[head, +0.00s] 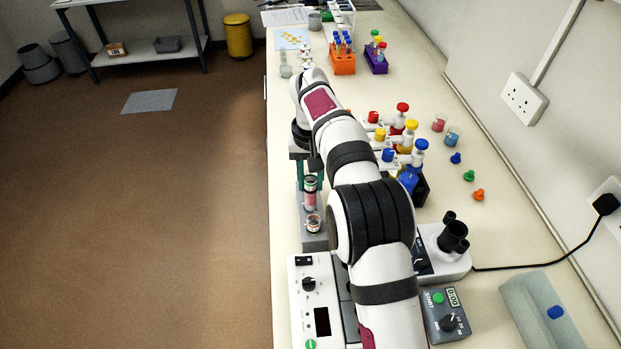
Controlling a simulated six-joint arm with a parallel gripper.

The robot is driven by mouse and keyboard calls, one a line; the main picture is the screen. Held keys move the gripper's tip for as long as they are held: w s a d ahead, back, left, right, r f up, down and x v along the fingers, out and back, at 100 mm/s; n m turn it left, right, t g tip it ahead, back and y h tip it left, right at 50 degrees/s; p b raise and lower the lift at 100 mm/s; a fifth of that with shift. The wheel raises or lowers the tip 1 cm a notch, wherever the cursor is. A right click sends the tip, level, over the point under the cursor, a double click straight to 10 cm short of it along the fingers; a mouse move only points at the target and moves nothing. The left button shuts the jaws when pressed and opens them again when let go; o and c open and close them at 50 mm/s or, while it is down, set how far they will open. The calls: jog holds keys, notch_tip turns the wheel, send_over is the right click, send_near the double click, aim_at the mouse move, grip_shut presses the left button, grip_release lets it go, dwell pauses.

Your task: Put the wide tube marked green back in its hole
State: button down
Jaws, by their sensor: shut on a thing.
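My gripper (309,178) points down at the left edge of the bench, just left of my arm, and is partly covered by it. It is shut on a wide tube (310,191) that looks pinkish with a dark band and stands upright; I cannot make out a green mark. Below it is a grey block (315,242) with another round, red-and-white vessel (313,223) at its top. Whether the held tube touches the block is unclear. Any hole meant for this tube is hidden or too small to tell.
An orange rack (342,63) and a purple rack (376,64) hold capped tubes farther back. A white device (312,290) and a grey timer (446,316) stand in front.

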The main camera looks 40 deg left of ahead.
aim_at(310, 198)
jog(key=shift+f, duration=1.3)
jog(key=shift+f, duration=1.95)
jog(key=c, duration=0.5)
grip_release()
